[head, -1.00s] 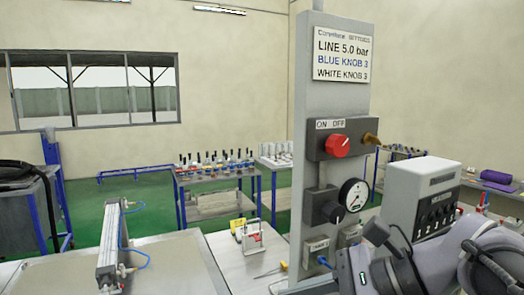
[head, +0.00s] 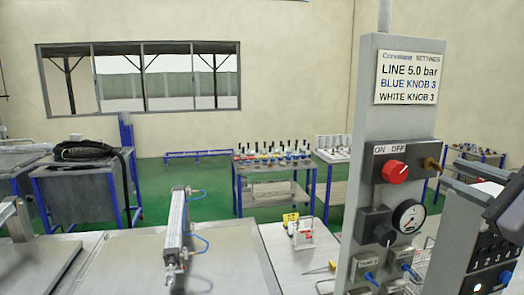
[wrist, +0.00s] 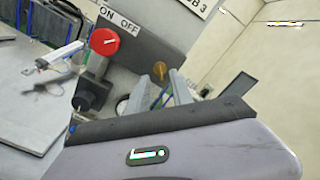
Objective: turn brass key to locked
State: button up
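The brass key (head: 431,163) sticks out at the right side of the grey switch block (head: 381,163) on the upright panel. It also shows in the wrist view (wrist: 159,70), just beyond my fingertips. Its exact turn angle is too small to read. My gripper (head: 450,172) comes in from the right edge, with two pale fingers pointing left at the key. In the wrist view the fingers (wrist: 160,88) look apart, with the key ahead of them and no clear contact. Much of my gripper is cut off in the head view.
A red knob (head: 395,171) sits under the ON OFF label, left of the key. A gauge (head: 409,216) and a black knob (head: 384,234) are below. A numbered box (head: 493,262) stands low at right. A pneumatic cylinder (head: 175,228) lies on the left bench.

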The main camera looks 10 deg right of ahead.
aim_at(441, 168)
jog(key=shift+w+a, duration=0.1)
jog(key=shift+w, duration=1.5)
grip_shut()
jog(key=shift+m+p, duration=0.3)
jog(key=shift+p, duration=0.15)
jog(key=m+p, duration=0.2)
jog(key=m, duration=0.1)
jog(key=m+p, duration=0.2)
jog(key=p, duration=0.1)
jog(key=m+p, duration=0.2)
jog(key=m, duration=0.1)
jog(key=shift+r+m, duration=0.25)
jog(key=shift+m, duration=0.05)
jog(key=m+p, duration=0.5)
jog(key=p, duration=0.2)
jog(key=shift+m+p, duration=0.35)
jog(key=shift+m, duration=0.05)
jog(key=m+p, duration=0.2)
jog(key=p, duration=0.1)
jog(key=shift+f+m, duration=0.15)
jog(key=shift+m, duration=0.15)
jog(key=shift+f, duration=0.15)
